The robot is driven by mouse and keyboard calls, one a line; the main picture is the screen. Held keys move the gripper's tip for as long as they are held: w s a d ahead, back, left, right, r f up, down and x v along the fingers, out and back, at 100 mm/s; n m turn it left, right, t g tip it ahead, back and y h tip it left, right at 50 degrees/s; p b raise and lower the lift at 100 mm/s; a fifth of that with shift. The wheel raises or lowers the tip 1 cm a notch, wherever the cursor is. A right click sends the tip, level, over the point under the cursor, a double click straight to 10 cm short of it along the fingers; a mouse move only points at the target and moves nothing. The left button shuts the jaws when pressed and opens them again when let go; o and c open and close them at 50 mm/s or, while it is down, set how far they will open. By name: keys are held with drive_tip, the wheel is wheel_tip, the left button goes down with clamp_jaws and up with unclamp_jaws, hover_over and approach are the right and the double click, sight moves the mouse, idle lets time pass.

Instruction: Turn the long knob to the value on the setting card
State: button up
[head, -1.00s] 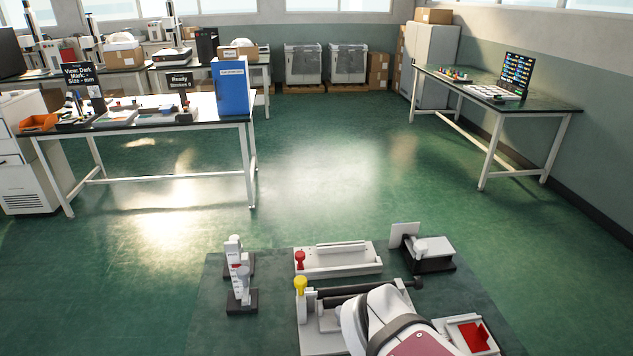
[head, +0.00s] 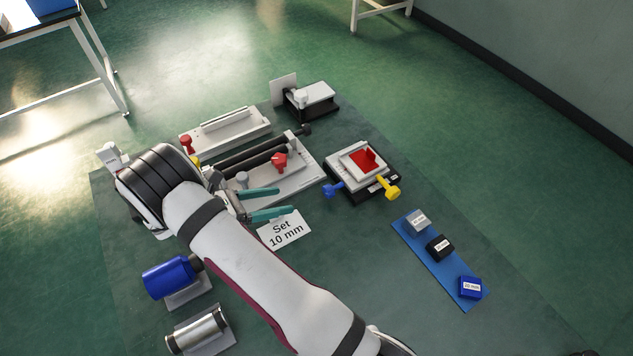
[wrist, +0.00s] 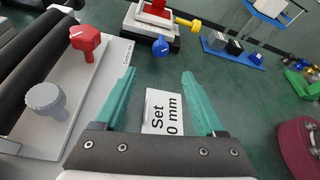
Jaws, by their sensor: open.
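The setting card (head: 284,230) reads "Set 10 mm" and lies on the mat. It also shows in the wrist view (wrist: 155,118), partly cut off by my gripper. My gripper (head: 285,199) is open and empty above the mat, beside the card and the rod fixture (head: 300,178). The wrist view shows its teal fingers (wrist: 160,62) apart. A red knob (wrist: 86,42) and a grey knob (wrist: 46,100) stand on the fixture, left of the fingers. A blue knob (head: 333,189) and a yellow knob (head: 388,188) stick out of the red-topped stage (head: 345,172). I cannot tell which is the long knob.
A white tray fixture (head: 235,132) with a red knob (head: 187,143) and a black-and-white block (head: 312,100) stand behind. A blue strip (head: 445,268) with labelled blocks lies right. A blue cylinder (head: 168,278) and a silver cylinder (head: 197,330) lie left. Mat right of the card is clear.

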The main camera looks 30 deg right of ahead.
sight(325, 192)
drive_tip(key=x, duration=1.2)
drive_tip(key=shift+s+d+f, duration=0.1)
drive_tip(key=shift+d+f, duration=0.05)
drive_tip(key=shift+d, duration=0.2)
clamp_jaws()
